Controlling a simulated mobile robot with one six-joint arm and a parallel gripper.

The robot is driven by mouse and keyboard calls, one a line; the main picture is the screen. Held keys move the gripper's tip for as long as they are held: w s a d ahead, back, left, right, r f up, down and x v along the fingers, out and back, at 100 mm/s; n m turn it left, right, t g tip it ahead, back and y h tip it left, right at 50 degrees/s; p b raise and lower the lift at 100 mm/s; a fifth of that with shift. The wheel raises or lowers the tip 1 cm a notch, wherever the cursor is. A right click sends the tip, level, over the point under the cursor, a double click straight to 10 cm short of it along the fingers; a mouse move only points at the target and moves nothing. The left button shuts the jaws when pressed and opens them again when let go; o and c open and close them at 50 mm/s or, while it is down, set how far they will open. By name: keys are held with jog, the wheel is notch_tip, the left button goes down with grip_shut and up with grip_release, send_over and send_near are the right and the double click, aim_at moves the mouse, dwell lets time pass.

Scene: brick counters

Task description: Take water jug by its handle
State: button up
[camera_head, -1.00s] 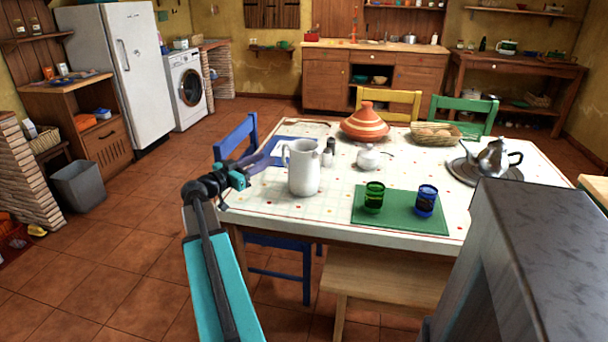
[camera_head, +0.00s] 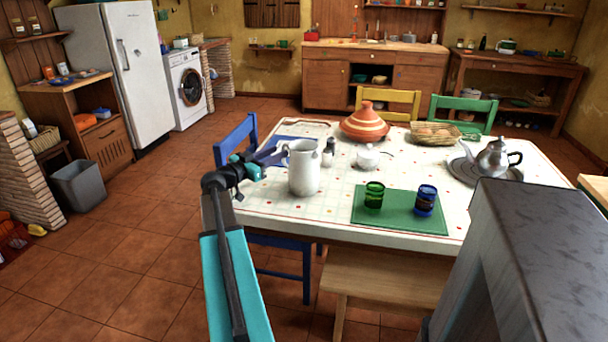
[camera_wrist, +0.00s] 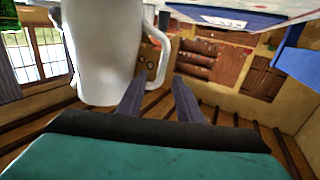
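The white water jug (camera_head: 304,172) stands upright on the table near its front left. Its handle is on its left side in the head view and shows clearly in the wrist view (camera_wrist: 161,58). My gripper (camera_head: 277,156) is at the left of the jug, its fingers pointing at the handle. In the wrist view my gripper (camera_wrist: 157,92) has its two fingers apart with nothing between them. The handle lies just beyond the fingertips, roughly in line with the gap. Whether a fingertip touches it I cannot tell.
The table (camera_head: 300,226) also holds a salt shaker (camera_head: 327,158), a white sugar bowl (camera_head: 368,157), a tagine (camera_head: 365,124), a green mat (camera_head: 400,222) with two glasses and a silver teapot (camera_head: 492,158). A blue chair (camera_head: 237,140) stands behind my gripper.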

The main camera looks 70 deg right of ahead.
aim_at(284, 163)
jog(key=shift+x, duration=2.3)
jog(key=shift+w, duration=0.1)
grip_shut()
jog(key=shift+r, duration=0.15)
